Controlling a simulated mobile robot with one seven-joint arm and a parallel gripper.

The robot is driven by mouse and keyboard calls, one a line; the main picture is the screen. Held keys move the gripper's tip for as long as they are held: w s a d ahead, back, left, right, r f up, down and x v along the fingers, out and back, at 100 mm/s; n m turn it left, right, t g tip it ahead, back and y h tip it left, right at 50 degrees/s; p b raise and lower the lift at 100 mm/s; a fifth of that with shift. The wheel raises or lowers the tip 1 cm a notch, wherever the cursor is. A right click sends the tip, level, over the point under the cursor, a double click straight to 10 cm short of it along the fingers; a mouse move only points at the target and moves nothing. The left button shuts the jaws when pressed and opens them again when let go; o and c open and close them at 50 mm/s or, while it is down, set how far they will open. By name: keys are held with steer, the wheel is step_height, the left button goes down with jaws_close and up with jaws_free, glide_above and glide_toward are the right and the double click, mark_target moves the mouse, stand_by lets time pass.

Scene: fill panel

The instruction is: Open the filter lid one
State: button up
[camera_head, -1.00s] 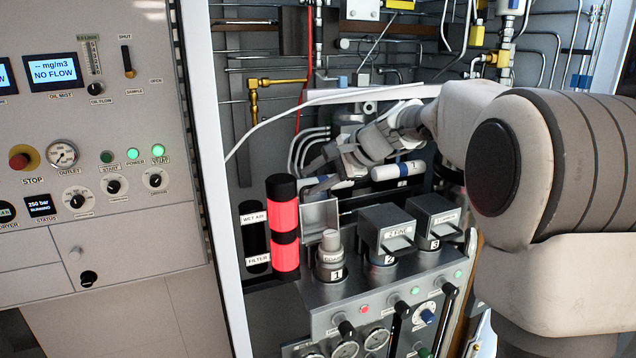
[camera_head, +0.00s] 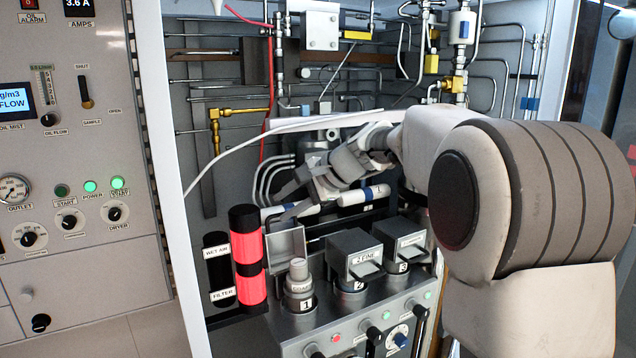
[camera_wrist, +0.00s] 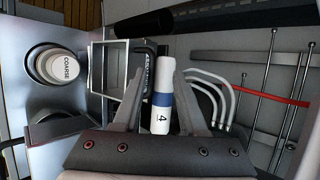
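Filter lid one (camera_head: 287,242) is a grey metal box lid, tipped up and back behind housing 1, with its hollow side showing. The coarse filter (camera_head: 298,271) stands uncovered in front of it. In the wrist view the open lid (camera_wrist: 108,70) is left of my fingers, and the round COARSE top (camera_wrist: 66,67) is farther left. My gripper (camera_head: 284,200) is above and behind the lid. In the wrist view my gripper (camera_wrist: 160,74) has its fingers apart, with a white cylinder marked 4 (camera_wrist: 161,119) seen between them. I cannot tell whether a finger touches the lid.
Closed lids two (camera_head: 355,250) and three (camera_head: 400,240) stand to the right, with handles facing front. A red-lit cylinder (camera_head: 248,262) and a black one (camera_head: 217,270) stand left. Thin pipes and a red line (camera_wrist: 268,97) run behind my gripper.

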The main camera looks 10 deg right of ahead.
steer(key=b+v, duration=0.1)
steer(key=v, duration=1.4)
steer(key=shift+s, duration=0.1)
steer(key=s+f+n+h, duration=0.3)
steer(key=s+f+n, duration=0.3)
steer(key=s+f, duration=0.4)
steer(key=s+a+f+n+g+h+b, duration=0.1)
steer(key=s+f+n+h, duration=0.3)
steer(key=s+f, duration=0.7)
steer(key=s+n, duration=0.2)
steer(key=s, duration=0.4)
steer(key=shift+s+a, duration=0.2)
steer(key=shift+a, duration=0.05)
